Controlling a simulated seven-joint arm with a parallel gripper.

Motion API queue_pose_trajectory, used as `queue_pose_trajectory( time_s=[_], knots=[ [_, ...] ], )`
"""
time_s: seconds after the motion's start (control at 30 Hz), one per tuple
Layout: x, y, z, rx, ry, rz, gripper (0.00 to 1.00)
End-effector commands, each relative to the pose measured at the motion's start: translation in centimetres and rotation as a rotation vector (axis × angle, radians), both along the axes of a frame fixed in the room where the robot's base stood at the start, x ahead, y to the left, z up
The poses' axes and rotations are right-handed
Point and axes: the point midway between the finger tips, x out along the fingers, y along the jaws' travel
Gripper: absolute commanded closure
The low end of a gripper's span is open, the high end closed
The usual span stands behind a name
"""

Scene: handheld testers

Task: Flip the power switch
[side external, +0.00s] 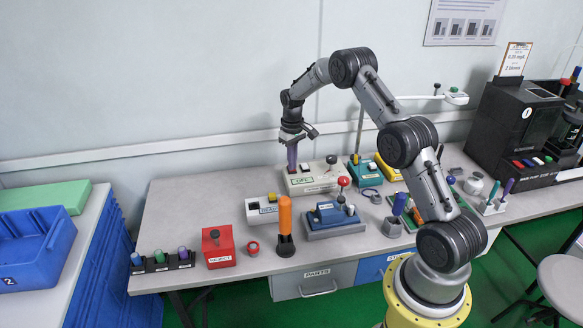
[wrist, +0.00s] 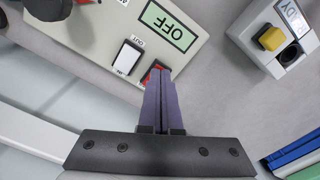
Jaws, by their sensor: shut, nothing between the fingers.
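A cream tester box (side external: 322,186) stands near the back of the table, and its panel (wrist: 190,52) fills the upper left of the wrist view. Its display (wrist: 168,24) reads OFF. A white rocker switch (wrist: 127,57) is marked OUT. A red rocker switch (wrist: 146,79) sits beside it, mostly hidden by my fingers; its label is not visible. My gripper (side external: 292,166) points down over the left end of the box. In the wrist view, my gripper (wrist: 164,72) has its purple fingers together, tips at the red switch; I cannot tell whether they touch it.
A grey box with a yellow button (wrist: 271,38) stands close by. In front are an orange-handled tool (side external: 285,220), a blue tester (side external: 332,218) and a red REJECT box (side external: 218,246). A dark knob (wrist: 48,8) rises from the cream panel.

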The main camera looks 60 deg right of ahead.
Motion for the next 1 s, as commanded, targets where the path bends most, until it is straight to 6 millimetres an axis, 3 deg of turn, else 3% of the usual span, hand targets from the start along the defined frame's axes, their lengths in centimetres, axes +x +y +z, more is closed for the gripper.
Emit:
queue_pose_trajectory(
  time_s=[0.4,1.0],
  knots=[
    [0.0,0.0,-0.3,-0.001,-0.002,0.000,1.00],
    [0.1,0.0,4.0,-0.002,-0.003,0.000,1.00]
  ],
)
